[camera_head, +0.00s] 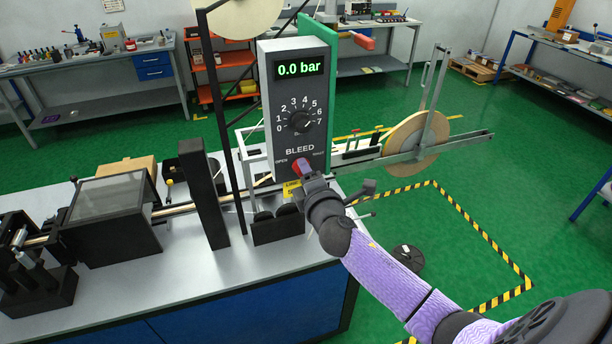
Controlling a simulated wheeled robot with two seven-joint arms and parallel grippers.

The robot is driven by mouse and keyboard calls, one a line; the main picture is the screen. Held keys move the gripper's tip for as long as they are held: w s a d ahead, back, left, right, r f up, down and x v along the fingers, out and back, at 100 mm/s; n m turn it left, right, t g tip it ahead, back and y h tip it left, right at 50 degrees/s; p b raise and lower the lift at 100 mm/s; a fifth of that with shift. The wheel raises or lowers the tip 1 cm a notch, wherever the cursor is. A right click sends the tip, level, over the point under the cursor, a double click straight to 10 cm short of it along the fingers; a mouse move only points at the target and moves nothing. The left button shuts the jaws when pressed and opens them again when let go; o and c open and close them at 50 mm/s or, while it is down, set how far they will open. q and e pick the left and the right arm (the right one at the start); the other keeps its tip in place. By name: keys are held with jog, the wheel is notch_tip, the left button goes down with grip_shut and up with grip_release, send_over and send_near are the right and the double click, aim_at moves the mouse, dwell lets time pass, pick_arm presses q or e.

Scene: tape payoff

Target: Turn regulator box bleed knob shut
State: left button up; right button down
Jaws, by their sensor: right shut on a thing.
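The regulator box (299,85) is a tall grey box with a green edge at the back of the bench. Its display reads 0.0 bar. A black dial (300,121) with numbers 0 to 7 sits below the display. The red bleed knob (300,166) is under the word BLEED, between OPEN at left and SHUT at right. My right gripper (304,176) is at the knob, shut on it; the arm comes from the lower right. The fingers and wrist hide part of the knob, so its exact turn is hard to tell. My left gripper is not in view.
A dark-framed machine with a clear lid (108,197) stands on the grey bench (200,280) at left. Black posts (203,195) stand close left of the box. A tape reel (415,142) on a metal arm is to the right. Striped floor tape (487,240) marks open green floor.

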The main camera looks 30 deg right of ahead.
jog(key=shift+m, duration=1.9)
jog(key=shift+c, duration=1.4)
grip_release()
jog(key=shift+y, duration=0.3)
jog(key=v, duration=0.9)
jog(key=shift+s+b, duration=0.35)
jog(key=shift+s, duration=0.1)
